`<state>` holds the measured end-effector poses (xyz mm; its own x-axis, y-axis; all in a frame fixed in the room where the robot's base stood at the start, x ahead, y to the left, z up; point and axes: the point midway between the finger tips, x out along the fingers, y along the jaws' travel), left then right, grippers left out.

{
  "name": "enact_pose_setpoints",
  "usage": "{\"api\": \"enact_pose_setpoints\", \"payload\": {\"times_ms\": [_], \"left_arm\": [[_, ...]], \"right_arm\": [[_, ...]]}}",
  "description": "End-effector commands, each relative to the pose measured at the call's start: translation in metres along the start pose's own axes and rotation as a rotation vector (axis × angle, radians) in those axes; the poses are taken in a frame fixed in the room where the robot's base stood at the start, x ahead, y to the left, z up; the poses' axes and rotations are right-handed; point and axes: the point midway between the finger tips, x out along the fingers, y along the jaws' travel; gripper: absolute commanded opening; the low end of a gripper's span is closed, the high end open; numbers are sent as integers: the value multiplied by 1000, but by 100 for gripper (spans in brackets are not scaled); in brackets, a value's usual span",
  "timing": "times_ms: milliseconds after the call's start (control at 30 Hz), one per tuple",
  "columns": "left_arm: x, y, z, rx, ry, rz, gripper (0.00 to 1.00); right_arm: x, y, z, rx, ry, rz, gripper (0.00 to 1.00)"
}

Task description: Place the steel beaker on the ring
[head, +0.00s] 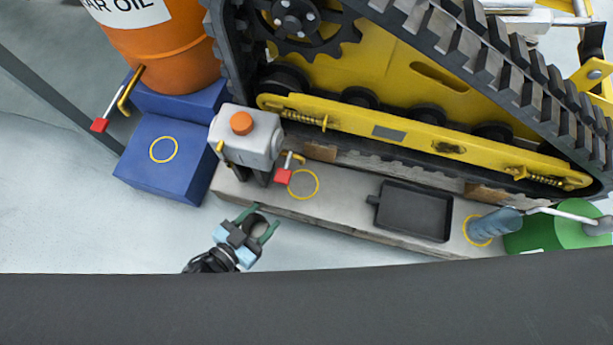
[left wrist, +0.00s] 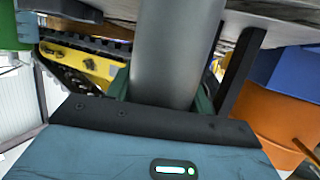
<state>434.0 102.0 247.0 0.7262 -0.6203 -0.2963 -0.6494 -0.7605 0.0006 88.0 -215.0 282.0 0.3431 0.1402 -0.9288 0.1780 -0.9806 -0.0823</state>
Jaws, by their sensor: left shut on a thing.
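My left gripper (head: 256,226) is shut on the steel beaker, a dark grey cylinder (head: 259,220), in front of the grey plank's left part. In the left wrist view the beaker (left wrist: 178,50) stands between the green-tipped fingers; its ends are cut off or hidden. One yellow ring (head: 303,184) lies on the plank, a short way up and right of the gripper. A second yellow ring (head: 163,150) is on the blue block. A third ring (head: 469,238) is partly covered by a blue-grey cylinder. My right gripper is not in view.
A grey box with an orange knob (head: 247,136) and a red-tagged lever (head: 283,176) stand near the middle ring. A black tray (head: 415,211) lies on the grey plank (head: 350,222). An orange oil drum (head: 170,45), a yellow tracked carrier (head: 400,90) and a green can (head: 545,233) surround it.

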Motion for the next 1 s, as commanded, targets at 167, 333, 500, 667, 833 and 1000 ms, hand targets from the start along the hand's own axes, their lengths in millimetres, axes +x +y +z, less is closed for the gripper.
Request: {"api": "enact_pose_setpoints", "payload": {"times_ms": [167,333,500,667,833,1000], "left_arm": [[1,0,4,1,1,0,23],[10,0,1,1,4,0,23],[44,0,-9,2,6,0,23],[79,0,-20,1,5,0,23],[113,0,-31,1,4,0,23],[132,0,-36,0,1,-1,23]], "right_arm": [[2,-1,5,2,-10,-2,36],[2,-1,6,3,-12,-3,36],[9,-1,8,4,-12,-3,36],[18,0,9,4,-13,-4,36],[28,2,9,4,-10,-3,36],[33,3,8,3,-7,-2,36]]}}
